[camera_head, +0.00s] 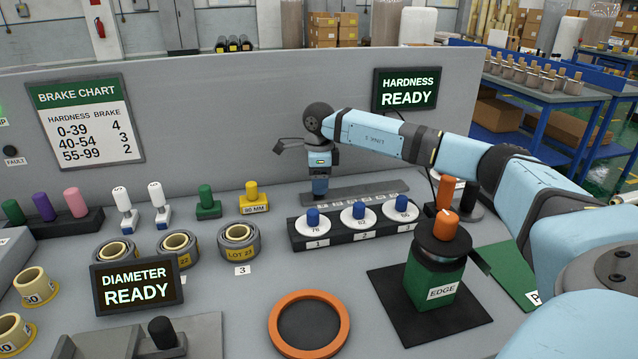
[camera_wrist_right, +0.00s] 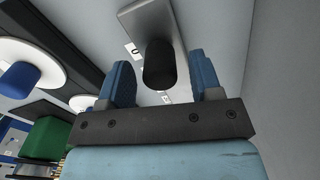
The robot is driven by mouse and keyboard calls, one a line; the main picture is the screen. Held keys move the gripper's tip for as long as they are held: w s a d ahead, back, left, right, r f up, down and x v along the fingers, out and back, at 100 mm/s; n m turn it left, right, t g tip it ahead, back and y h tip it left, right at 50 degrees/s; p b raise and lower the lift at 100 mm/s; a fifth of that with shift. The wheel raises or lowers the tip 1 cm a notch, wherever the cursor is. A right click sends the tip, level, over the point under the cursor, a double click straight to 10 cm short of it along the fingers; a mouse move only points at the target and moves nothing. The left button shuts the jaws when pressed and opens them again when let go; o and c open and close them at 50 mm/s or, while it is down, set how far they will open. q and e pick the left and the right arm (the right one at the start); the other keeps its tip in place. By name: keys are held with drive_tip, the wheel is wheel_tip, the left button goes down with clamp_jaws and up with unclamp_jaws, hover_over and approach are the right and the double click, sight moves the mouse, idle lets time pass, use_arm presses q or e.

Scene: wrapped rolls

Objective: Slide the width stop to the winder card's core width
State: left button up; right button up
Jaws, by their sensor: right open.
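My right gripper (camera_head: 320,187) points down at the left end of a dark grey scale rail (camera_head: 385,187) with white number labels, at the back of the bench. In the right wrist view its two blue fingers (camera_wrist_right: 163,80) are open, one on each side of a black rounded knob (camera_wrist_right: 160,62) on a grey plate (camera_wrist_right: 148,17). The knob looks like the width stop's handle. Contact with the fingers is not visible. In the head view the gripper hides the knob. I cannot identify a winder card. My left gripper is not in view.
In front of the rail stands a black rack (camera_head: 340,236) with blue-knobbed white discs. A green EDGE block (camera_head: 436,280) with an orange knob stands right of it. A yellow-handled block (camera_head: 253,200) and a green one (camera_head: 207,207) stand to the left. An orange ring (camera_head: 309,296) lies in front.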

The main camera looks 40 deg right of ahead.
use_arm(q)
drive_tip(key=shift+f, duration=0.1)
use_arm(e)
drive_tip(key=shift+f, duration=0.1)
clamp_jaws()
drive_tip(key=s+d+p, duration=0.1)
drive_tip(key=s+d, duration=0.1)
drive_tip(key=d, duration=0.1)
drive_tip(key=s+d, duration=0.2)
drive_tip(key=d, duration=0.2)
drive_tip(key=s+d+p, duration=0.1)
drive_tip(key=d, duration=0.2)
drive_tip(key=shift+s+d+p, duration=0.25)
drive_tip(key=shift+s+p, duration=0.1)
drive_tip(key=shift+s, duration=0.05)
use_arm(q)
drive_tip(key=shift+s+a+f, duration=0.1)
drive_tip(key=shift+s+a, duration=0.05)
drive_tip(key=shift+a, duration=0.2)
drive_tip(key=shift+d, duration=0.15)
use_arm(e)
unclamp_jaws()
use_arm(q)
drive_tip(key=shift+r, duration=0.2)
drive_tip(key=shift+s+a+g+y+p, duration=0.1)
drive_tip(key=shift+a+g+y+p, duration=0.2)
drive_tip(key=shift+p, duration=0.85)
use_arm(e)
wheel_tip(320, 180, up, 14)
